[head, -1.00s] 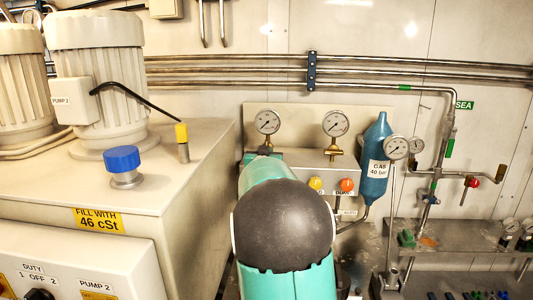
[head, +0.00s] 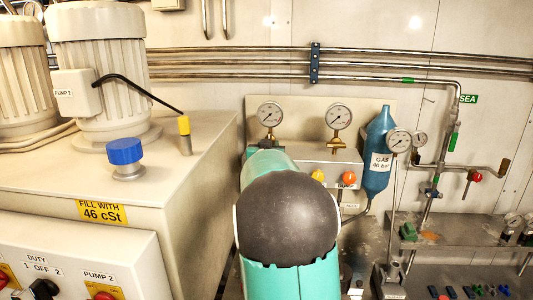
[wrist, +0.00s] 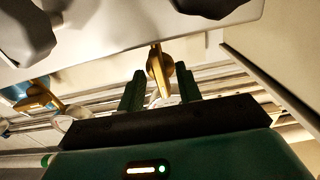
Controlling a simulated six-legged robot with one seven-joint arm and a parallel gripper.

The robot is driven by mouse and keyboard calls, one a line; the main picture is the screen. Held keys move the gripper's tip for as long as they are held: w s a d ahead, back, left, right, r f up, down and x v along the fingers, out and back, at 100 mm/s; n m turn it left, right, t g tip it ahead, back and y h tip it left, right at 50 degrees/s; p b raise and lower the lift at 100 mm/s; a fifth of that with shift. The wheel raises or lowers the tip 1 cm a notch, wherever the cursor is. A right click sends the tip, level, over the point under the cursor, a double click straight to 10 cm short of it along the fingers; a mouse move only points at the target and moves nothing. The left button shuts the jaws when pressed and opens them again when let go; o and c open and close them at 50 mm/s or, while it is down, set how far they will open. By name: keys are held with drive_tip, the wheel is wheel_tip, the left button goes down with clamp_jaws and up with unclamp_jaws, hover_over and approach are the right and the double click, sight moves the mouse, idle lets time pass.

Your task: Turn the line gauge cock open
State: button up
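In the wrist view a brass cock (wrist: 155,68) with a flat lever hangs between the two dark green fingers of my gripper (wrist: 160,76). The fingers are open, one on each side of the lever, with visible gaps. A second brass cock (wrist: 38,98) is at the left of that view. In the head view two brass cocks sit under the round gauges, the left one (head: 271,136) and the right one (head: 336,145). My arm hides my gripper there. No label shows which is the line gauge cock.
The gauge panel (head: 300,104) carries yellow and orange-red knobs below the gauges. A blue gas bottle (head: 377,150) stands to its right. A beige tank (head: 200,150) with a blue cap is at the left. Steel pipes (head: 400,66) run along the wall behind.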

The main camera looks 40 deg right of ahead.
drive_tip(key=v, duration=1.3)
drive_tip(key=shift+s+a, duration=0.1)
